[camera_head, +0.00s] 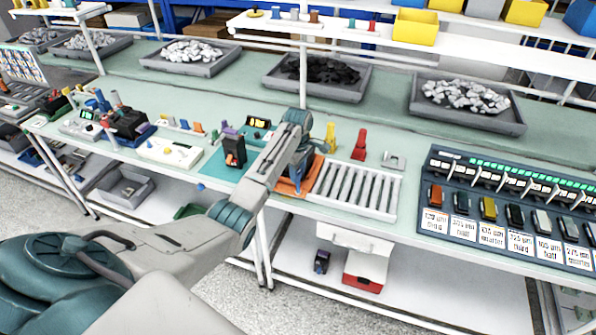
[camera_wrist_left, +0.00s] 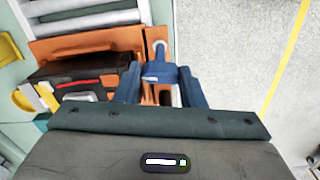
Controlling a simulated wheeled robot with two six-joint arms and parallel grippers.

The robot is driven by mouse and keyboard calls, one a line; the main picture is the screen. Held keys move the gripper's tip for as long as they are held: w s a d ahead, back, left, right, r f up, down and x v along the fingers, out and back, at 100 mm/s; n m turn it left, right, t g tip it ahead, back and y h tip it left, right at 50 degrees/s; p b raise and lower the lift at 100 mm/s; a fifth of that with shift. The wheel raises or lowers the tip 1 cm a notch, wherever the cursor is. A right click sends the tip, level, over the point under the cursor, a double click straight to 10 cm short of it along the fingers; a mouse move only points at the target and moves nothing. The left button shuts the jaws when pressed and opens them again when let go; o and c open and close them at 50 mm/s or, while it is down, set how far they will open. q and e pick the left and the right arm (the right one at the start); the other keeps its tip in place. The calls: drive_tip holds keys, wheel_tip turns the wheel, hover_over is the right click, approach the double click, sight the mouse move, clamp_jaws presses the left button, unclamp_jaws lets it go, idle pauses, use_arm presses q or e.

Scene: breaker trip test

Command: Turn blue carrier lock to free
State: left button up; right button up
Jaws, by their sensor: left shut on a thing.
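The orange carrier (camera_head: 312,172) stands at the front of the workbench, left of the roller tray. It also shows in the left wrist view (camera_wrist_left: 85,45), with a black body with a red stripe beside it. The blue carrier lock (camera_wrist_left: 163,72) is at the carrier's right side in the left wrist view, with a pale round end above it. My left gripper (camera_wrist_left: 160,92) is shut on the lock, with blue fingers on either side of it. In the head view my left gripper (camera_head: 291,184) is at the carrier, its tips partly hidden by my arm. My right gripper is not in view.
A roller tray (camera_head: 398,207) lies right of the carrier. A breaker panel (camera_head: 470,238) with labelled switches stands at the far right. A black device (camera_head: 234,150) on a teal mat is left of the arm. A red and white box (camera_head: 365,270) is on the lower shelf.

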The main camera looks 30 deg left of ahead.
use_arm(q)
drive_tip(key=shift+r+n, duration=0.1)
drive_tip(key=shift+n, duration=1)
drive_tip(key=o, duration=1)
drive_tip(key=shift+w+r+b, duration=0.1)
drive_tip(key=shift+r+b, duration=0.2)
drive_tip(key=shift+r, duration=0.15)
wheel_tip(320, 180, up, 6)
drive_tip(key=b, duration=0.2)
drive_tip(key=shift+r+b, duration=0.15)
drive_tip(key=shift+b, duration=0.2)
drive_tip(key=shift+r+p, duration=0.85)
drive_tip(key=shift+r, duration=0.95)
